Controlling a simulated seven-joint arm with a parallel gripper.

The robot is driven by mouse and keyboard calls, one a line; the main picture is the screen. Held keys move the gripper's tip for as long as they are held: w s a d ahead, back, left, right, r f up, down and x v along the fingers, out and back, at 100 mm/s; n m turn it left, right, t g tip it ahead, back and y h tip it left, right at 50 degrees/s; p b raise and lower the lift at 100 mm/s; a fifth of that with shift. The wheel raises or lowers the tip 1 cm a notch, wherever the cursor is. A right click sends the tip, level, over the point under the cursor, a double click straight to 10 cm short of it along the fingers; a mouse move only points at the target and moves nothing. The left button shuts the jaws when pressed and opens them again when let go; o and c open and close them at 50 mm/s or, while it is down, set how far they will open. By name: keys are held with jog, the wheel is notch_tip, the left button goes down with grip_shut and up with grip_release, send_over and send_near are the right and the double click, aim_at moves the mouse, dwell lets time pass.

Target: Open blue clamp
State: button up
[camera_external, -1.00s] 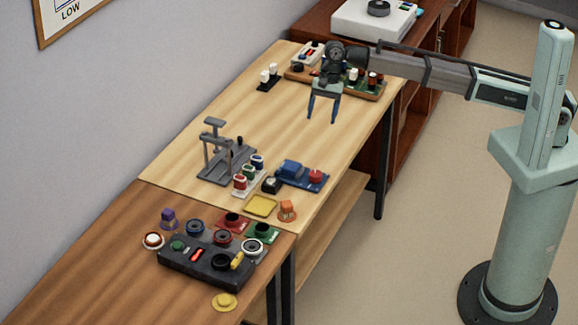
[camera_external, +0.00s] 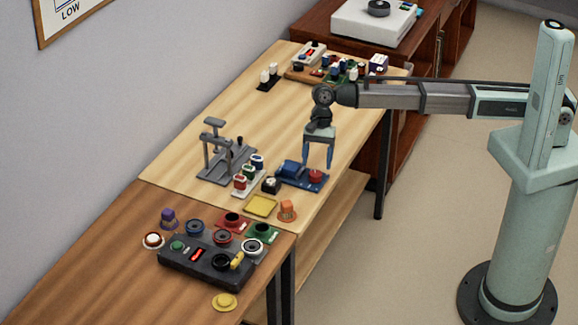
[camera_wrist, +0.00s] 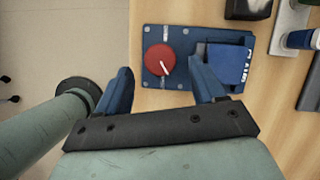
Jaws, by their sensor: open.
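The blue clamp (camera_external: 290,180) is a blue base plate with a round red knob (camera_external: 316,175) and a blue block (camera_external: 291,168), on the light wooden table. In the wrist view the red knob (camera_wrist: 159,59) has a white pointer mark, and the blue block (camera_wrist: 228,65) with white lettering lies to its right. My gripper (camera_external: 318,164) is open and empty, pointing down over the knob end of the clamp. In the wrist view its blue fingers (camera_wrist: 161,72) lie left and right of the knob, the right one overlapping the block's edge. The height gap is unclear.
A small black block (camera_external: 271,185), a yellow tray (camera_external: 262,206) and an orange piece (camera_external: 287,208) are close to the clamp. A grey stand (camera_external: 226,160) is to the left.

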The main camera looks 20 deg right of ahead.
aim_at(316, 173)
jog(key=shift+x, duration=1.7)
jog(key=c, duration=1.1)
